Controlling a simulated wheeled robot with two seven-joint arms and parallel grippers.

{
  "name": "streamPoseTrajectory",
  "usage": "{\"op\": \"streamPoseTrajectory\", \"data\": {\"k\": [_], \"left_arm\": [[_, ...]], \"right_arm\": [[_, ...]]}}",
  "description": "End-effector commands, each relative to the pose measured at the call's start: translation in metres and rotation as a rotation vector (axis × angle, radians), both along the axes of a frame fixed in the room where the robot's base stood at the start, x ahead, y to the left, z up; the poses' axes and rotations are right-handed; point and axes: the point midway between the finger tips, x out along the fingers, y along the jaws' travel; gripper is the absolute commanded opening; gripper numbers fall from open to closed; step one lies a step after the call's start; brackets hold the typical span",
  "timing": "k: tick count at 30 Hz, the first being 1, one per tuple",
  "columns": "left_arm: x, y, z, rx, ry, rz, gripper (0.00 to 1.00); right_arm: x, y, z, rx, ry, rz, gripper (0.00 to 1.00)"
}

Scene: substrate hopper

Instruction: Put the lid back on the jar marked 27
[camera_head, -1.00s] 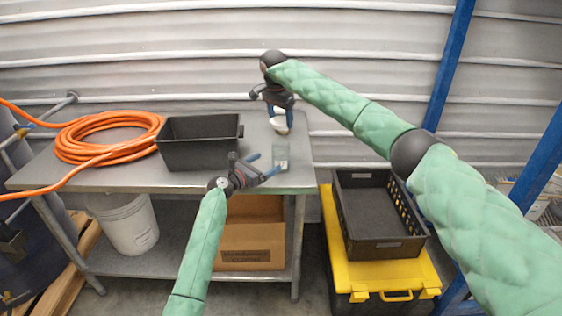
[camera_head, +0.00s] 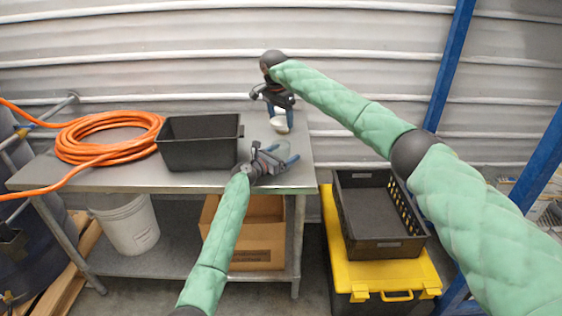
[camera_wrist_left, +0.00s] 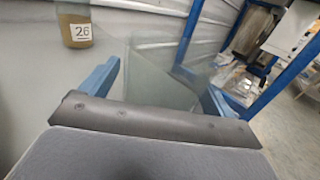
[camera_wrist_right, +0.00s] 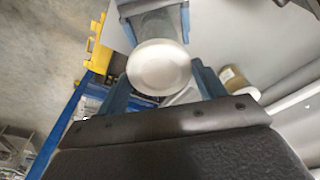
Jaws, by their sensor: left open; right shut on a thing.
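A clear glass jar (camera_wrist_left: 160,75) stands between the spread blue fingers of my left gripper (camera_head: 280,155), near the table's right end. The left wrist view shows that gripper open around the glass; I cannot tell whether the fingers touch it. No number is readable on this jar. My right gripper (camera_head: 279,108) is shut on a round white lid (camera_head: 282,125), which it holds beyond the left gripper. The lid also shows between the fingers in the right wrist view (camera_wrist_right: 158,67). A jar marked 26 (camera_wrist_left: 77,25) with tan contents stands apart.
A black bin (camera_head: 197,150) and a coiled orange hose (camera_head: 105,135) lie left of my left gripper on the metal table (camera_head: 130,180). A black crate (camera_head: 380,215) on a yellow-lidded case stands right of the table. A cardboard box (camera_head: 250,238) is below.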

Motion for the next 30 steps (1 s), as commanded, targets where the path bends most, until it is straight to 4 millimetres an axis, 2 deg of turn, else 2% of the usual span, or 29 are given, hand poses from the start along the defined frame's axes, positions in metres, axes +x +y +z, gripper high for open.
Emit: {"op": "streamPoseTrajectory", "data": {"k": [2, 3, 12, 13, 17, 27, 30], "left_arm": [[0.000, 0.000, 0.000, 0.000, 0.000, 0.000, 0.88], [0.000, 0.000, 0.000, 0.000, 0.000, 0.000, 0.84], [0.000, 0.000, 0.000, 0.000, 0.000, 0.000, 0.26], [0.000, 0.000, 0.000, 0.000, 0.000, 0.000, 0.22], [0.000, 0.000, 0.000, 0.000, 0.000, 0.000, 0.22], [0.000, 0.000, 0.000, 0.000, 0.000, 0.000, 0.22], [0.000, 0.000, 0.000, 0.000, 0.000, 0.000, 0.22]], "right_arm": [[0.000, 0.000, 0.000, 0.000, 0.000, 0.000, 0.44], [0.000, 0.000, 0.000, 0.000, 0.000, 0.000, 0.44], [0.000, 0.000, 0.000, 0.000, 0.000, 0.000, 0.44], [0.000, 0.000, 0.000, 0.000, 0.000, 0.000, 0.44], [0.000, 0.000, -0.004, 0.000, 0.000, 0.000, 0.44], [0.000, 0.000, -0.042, -0.001, -0.001, 0.000, 0.44], [0.000, 0.000, -0.048, 0.000, -0.003, 0.000, 0.44]]}}
